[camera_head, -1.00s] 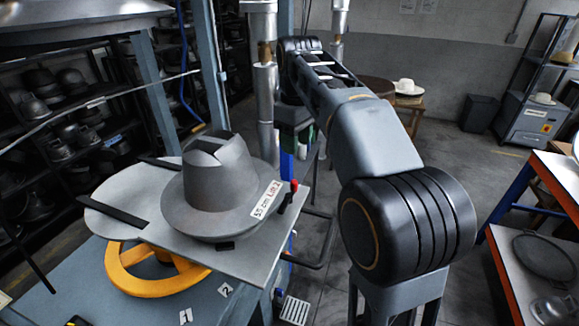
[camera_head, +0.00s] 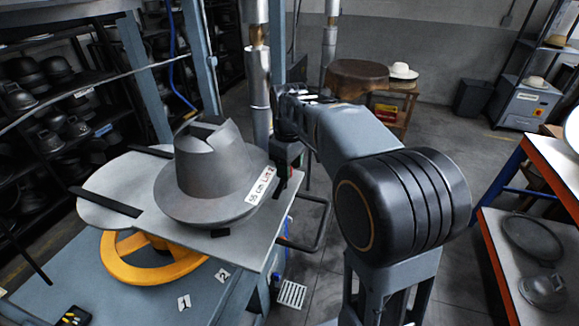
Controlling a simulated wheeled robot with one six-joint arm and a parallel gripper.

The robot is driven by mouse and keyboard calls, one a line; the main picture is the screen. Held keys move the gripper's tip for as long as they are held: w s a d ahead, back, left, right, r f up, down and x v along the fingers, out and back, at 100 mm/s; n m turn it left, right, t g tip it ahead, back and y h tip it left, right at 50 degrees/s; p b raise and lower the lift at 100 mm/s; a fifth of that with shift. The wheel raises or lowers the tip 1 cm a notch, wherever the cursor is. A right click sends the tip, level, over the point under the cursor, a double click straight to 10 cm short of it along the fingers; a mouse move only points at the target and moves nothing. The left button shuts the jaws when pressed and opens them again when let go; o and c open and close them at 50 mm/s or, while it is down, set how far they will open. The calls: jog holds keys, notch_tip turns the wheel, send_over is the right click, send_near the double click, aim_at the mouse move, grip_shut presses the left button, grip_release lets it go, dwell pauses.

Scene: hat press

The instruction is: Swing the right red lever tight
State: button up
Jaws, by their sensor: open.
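The red lever (camera_head: 297,160) shows only as a small red spot beside dark parts at the right edge of the grey press plate (camera_head: 236,248). The rest of it is hard to make out. My arm reaches away from me, and its far end comes down by that edge. My gripper (camera_head: 288,152) is small and dark there, close to the lever and open. Its fingertips are not clear, and I cannot tell whether they touch the lever.
A grey felt hat (camera_head: 212,180) with a size label sits on the plate. A yellow handwheel (camera_head: 150,262) is below. Metal columns (camera_head: 259,90) rise behind. A worktable (camera_head: 552,170) stands at the right. Open floor lies between it and the press.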

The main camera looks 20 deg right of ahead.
jog(key=shift+f, duration=0.25)
jog(key=shift+c, duration=0.3)
grip_shut()
jog(key=m, duration=0.3)
jog(key=shift+s+d, duration=0.35)
jog(key=shift+s, duration=0.05)
jog(key=m, duration=0.2)
jog(key=s+m, duration=0.1)
jog(key=shift+d+m, duration=0.3)
jog(key=shift+m, duration=0.1)
jog(key=shift+s+m, duration=0.35)
jog(key=shift+m, duration=0.6)
jog(key=shift+s+m, duration=0.3)
jog(key=shift+m, duration=0.6)
jog(key=shift+s+m, duration=0.35)
jog(key=shift+m, duration=0.6)
